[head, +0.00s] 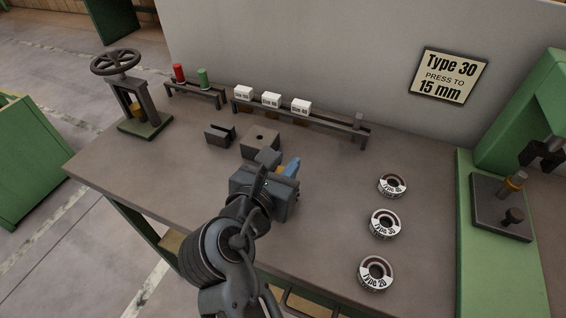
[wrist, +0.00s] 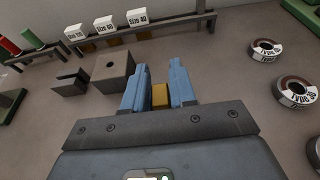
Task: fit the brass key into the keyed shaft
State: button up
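My gripper (wrist: 160,92) is over the middle of the table, fingers pointing toward the back. A small brass block, which looks like the brass key (wrist: 160,95), fills the gap between its two blue fingers. In the head view the gripper's fingers (head: 285,167) show, with the wrist hiding most of the gap.
A block with a hole (head: 260,142) and a slotted block (head: 219,135) stand just beyond my gripper. A rack (head: 335,124) with white size labels runs behind. Several typed rings (head: 385,223) lie to the right. A hand-wheel press (head: 143,125) stands left. The front left tabletop is clear.

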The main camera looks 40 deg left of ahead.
jog(key=o, duration=0.4)
jog(key=shift+s, duration=0.1)
jog(key=v, duration=0.7)
jog(key=shift+s+d+r+b, duration=0.1)
jog(key=shift+s+b, duration=0.2)
jog(key=shift+b, duration=0.05)
jog(key=shift+s, duration=0.1)
